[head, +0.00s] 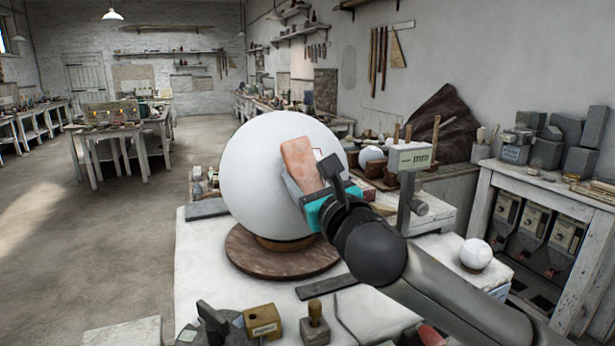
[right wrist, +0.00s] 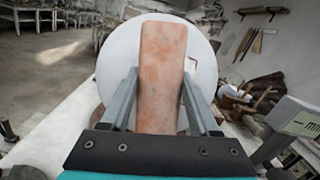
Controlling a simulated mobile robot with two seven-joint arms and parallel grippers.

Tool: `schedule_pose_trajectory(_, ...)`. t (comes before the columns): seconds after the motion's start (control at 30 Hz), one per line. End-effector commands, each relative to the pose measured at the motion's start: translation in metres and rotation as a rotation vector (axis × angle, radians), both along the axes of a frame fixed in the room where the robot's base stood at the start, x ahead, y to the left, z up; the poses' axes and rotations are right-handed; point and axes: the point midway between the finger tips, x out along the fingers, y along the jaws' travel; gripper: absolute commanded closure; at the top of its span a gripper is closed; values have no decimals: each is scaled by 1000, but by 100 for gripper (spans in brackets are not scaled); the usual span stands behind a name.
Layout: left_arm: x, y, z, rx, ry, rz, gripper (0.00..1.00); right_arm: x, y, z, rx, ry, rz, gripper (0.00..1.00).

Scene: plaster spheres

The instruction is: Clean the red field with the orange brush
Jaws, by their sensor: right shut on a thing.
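A large white plaster sphere (head: 262,180) sits on a round brown turntable (head: 250,260) on the workbench. My right gripper (head: 318,185) is shut on the orange brush (head: 298,160), a salmon-orange block, and holds it upright in front of the sphere's right side. In the right wrist view the brush (right wrist: 162,70) stands between the two fingers and covers the middle of the sphere (right wrist: 120,75). I cannot tell whether the brush touches the sphere. My left gripper is not in view.
A labelled box (head: 409,158) and a grey metal post (head: 406,200) stand right of the sphere. A small white ball (head: 475,253) lies at the bench's right. A wooden block (head: 262,322) and a wooden-handled tool (head: 315,325) stand at the front. A flat grey bar (head: 327,285) lies before the turntable.

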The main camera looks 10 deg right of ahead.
Motion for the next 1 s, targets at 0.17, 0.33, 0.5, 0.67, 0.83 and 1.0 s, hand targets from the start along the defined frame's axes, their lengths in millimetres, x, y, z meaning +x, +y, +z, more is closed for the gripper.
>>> schedule_pose_trajectory(0.17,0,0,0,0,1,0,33,0,0,0,0,-1,-1,100)
schedule_pose_trajectory(0.33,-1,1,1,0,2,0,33,2,0,0,0,-1,0,100)
schedule_pose_trajectory(0.5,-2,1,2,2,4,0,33,6,0,-1,0,0,-1,100)
schedule_pose_trajectory(0.67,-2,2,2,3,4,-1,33,7,1,-2,1,-1,0,100)
schedule_pose_trajectory(0.83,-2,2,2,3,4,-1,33,4,-2,-8,-2,-1,-1,100)
schedule_pose_trajectory(1.0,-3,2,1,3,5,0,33,2,-3,-14,0,-1,0,100)
